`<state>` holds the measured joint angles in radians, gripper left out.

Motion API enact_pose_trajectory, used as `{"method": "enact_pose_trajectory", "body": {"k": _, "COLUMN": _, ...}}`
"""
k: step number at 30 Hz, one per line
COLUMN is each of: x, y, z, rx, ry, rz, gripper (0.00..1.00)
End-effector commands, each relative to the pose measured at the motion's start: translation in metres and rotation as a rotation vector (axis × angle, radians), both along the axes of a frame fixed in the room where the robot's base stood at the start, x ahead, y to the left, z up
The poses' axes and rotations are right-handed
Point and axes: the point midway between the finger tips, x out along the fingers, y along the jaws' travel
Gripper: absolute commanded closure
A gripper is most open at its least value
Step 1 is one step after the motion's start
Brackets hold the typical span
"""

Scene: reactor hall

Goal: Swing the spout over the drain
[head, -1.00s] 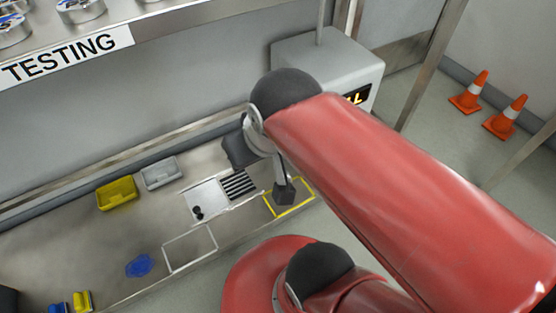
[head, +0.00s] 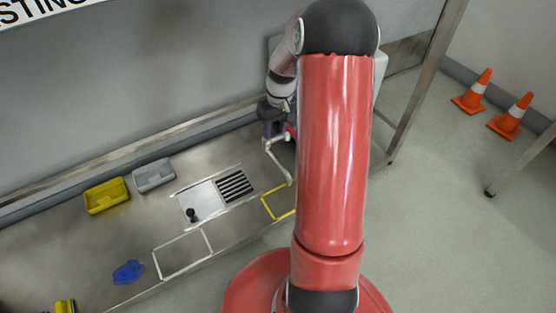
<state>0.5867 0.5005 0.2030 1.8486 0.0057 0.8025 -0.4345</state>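The drain is a dark slotted grate (head: 234,186) set in the steel bench beside a pale plate. A thin pale bent pipe, seemingly the spout (head: 279,161), stands to the right of the drain. Its end reaches toward the yellow outlined square, not over the grate. My gripper (head: 274,127) points down at the back of the bench, close by the upper end of the spout. Whether it touches the spout is unclear. Its fingers are small and dark, and their opening cannot be made out. My red arm hides the area just right of the spout.
A yellow tray (head: 106,196) and a grey tray (head: 154,175) stand at the back left. A black knob (head: 192,214) is on the pale plate. A white outlined square (head: 183,254), a yellow outline (head: 277,208) and a blue patch (head: 128,272) mark the bench. Orange cones (head: 472,92) stand on the floor.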

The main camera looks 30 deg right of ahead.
Motion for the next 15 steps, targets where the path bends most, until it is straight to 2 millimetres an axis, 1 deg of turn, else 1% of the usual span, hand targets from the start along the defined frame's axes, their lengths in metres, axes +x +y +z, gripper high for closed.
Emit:
{"method": "enact_pose_trajectory", "body": {"k": 1, "x": 0.003, "y": -0.012, "z": -0.031, "rx": 0.028, "ry": 0.018, "rz": -0.008, "gripper": 0.60}}
{"method": "enact_pose_trajectory", "body": {"k": 3, "x": 0.005, "y": -0.025, "z": -0.058, "rx": 0.056, "ry": 0.029, "rz": -0.012, "gripper": 0.60}}
{"method": "enact_pose_trajectory", "body": {"k": 6, "x": 0.007, "y": -0.036, "z": -0.086, "rx": 0.085, "ry": 0.038, "rz": -0.016, "gripper": 0.60}}
{"method": "enact_pose_trajectory", "body": {"k": 10, "x": 0.008, "y": -0.042, "z": -0.103, "rx": 0.103, "ry": 0.040, "rz": -0.017, "gripper": 0.60}}
{"method": "enact_pose_trajectory", "body": {"k": 15, "x": 0.007, "y": -0.039, "z": -0.121, "rx": 0.106, "ry": 0.043, "rz": -0.016, "gripper": 0.60}}
